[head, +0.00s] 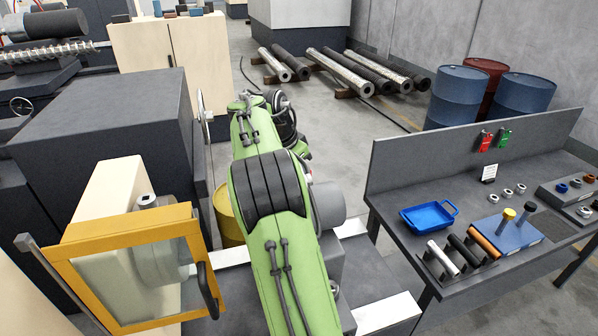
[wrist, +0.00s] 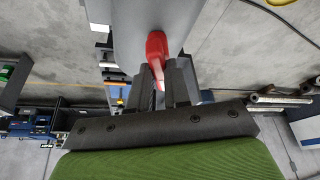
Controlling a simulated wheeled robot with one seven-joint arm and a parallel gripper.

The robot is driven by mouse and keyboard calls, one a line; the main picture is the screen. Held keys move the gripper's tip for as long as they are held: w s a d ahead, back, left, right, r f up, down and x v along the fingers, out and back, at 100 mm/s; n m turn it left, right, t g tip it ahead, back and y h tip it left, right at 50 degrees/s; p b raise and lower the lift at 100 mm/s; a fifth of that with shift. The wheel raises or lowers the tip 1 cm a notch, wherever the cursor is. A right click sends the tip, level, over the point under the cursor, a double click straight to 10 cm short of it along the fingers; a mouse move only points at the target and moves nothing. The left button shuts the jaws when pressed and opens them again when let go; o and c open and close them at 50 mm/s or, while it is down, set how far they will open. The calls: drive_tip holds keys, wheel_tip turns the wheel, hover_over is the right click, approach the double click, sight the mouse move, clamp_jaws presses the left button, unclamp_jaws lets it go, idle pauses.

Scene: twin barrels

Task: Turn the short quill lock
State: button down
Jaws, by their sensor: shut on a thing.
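A red lever (wrist: 156,48), which looks like the short quill lock, hangs from a grey machine part (wrist: 185,18) at the top of the wrist view. My gripper (wrist: 162,78) is below it, its dark fingers either side of the lever's lower end and shut on it. The lever's lower tip is partly hidden between the fingers. In the head view my green arm covers the middle, and the gripper and the lever cannot be seen.
A yellow-framed guard (head: 64,262) stands at the left, close to my arm. A workbench (head: 404,238) at the right carries a blue tray (head: 428,222) and several parts. Blue barrels (head: 458,98), one red barrel (head: 487,66) and long bars (head: 340,72) are farther back.

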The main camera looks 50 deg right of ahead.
drive_tip(key=m+g, duration=0.1)
drive_tip(key=m, duration=0.3)
drive_tip(key=shift+w+m+g+y, duration=0.1)
drive_tip(key=shift+m+g+y, duration=0.2)
drive_tip(key=shift+g, duration=0.1)
idle(0.4)
drive_tip(key=c, duration=1.1)
unclamp_jaws()
drive_tip(key=shift+v, duration=3.75)
